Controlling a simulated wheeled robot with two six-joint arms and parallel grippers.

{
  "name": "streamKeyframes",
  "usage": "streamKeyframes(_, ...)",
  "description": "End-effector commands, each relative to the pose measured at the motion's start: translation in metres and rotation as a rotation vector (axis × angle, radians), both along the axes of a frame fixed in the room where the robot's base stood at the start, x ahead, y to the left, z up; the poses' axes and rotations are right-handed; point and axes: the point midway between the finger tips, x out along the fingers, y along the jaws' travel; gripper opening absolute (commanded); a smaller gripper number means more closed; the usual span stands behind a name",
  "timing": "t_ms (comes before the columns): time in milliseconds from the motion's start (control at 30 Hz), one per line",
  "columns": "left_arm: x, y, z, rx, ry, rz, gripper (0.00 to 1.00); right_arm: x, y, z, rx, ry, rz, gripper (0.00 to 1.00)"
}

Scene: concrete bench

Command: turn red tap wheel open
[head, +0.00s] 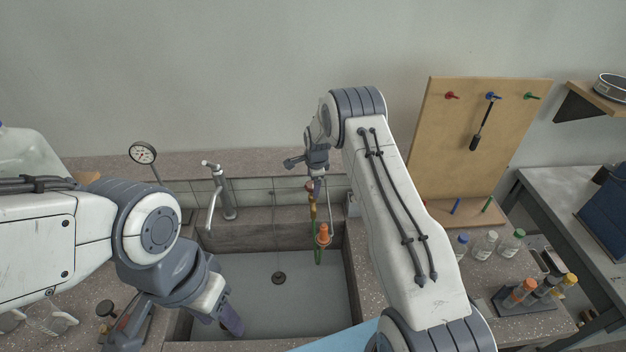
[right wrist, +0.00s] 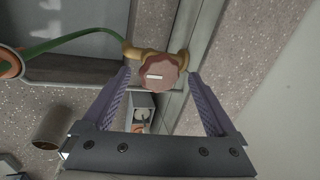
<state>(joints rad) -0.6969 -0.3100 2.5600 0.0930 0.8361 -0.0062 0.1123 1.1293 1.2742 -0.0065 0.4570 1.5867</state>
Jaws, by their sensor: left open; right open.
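The red tap wheel (right wrist: 157,77) shows in the right wrist view, with a pale bar mark on its face. It sits on a brass tap body (right wrist: 178,57) with a green hose. My right gripper (right wrist: 158,82) is open, its purple fingertips on either side of the wheel; I cannot tell whether they touch it. In the head view my right gripper (head: 317,184) is over the brass tap (head: 312,208) at the sink's back, and largely hides the wheel. My left gripper (head: 231,322) is open and empty over the sink's front left.
A grey sink (head: 255,290) lies below, with a chrome faucet (head: 219,190) and a dial gauge (head: 143,153) at back left. An orange hose nozzle (head: 323,235) hangs beside the tap. Bottles (head: 485,245) stand right, before a wooden tool board (head: 470,140).

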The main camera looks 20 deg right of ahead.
Motion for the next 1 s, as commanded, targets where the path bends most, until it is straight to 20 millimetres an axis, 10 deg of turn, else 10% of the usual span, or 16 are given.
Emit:
streamKeyframes(367, 0.0, 0.0, 0.001, 0.0, 0.0, 0.0, 0.5, 0.001, 0.0, -0.004, 0.0, -0.001, 0.001, 0.89)
streamKeyframes(600, 0.0, 0.0, 0.002, 0.0, 0.0, 0.0, 0.5, 0.001, 0.0, -0.004, 0.0, 0.0, 0.001, 0.07)
streamKeyframes(1000, 0.0, 0.0, -0.013, 0.0, 0.0, 0.002, 0.5, 0.001, -0.001, -0.007, 0.001, -0.001, 0.087, 0.07)
